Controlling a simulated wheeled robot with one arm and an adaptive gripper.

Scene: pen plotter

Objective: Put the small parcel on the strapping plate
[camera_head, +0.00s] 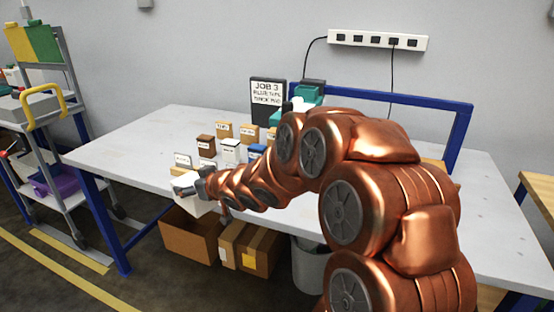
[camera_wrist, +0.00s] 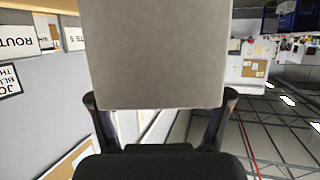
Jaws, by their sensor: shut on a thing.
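My gripper (camera_head: 190,187) is at the left front part of the table and is shut on a pale grey box (camera_wrist: 158,50), which may be the small parcel; no label shows on it. In the wrist view my gripper's fingers (camera_wrist: 160,100) stand on either side of the box, which fills the upper middle. In the head view the box (camera_head: 197,207) shows white beside and below my gripper, near the table's front edge. I cannot make out the strapping plate for sure; my arm hides part of the table.
Several small labelled boxes (camera_head: 231,151) stand on the grey table (camera_head: 128,150). A black job sign (camera_head: 268,98) and a teal device (camera_head: 308,95) are behind them. An open carton (camera_head: 190,236) is on the floor below. A cart (camera_head: 45,105) stands left. The table's left end is clear.

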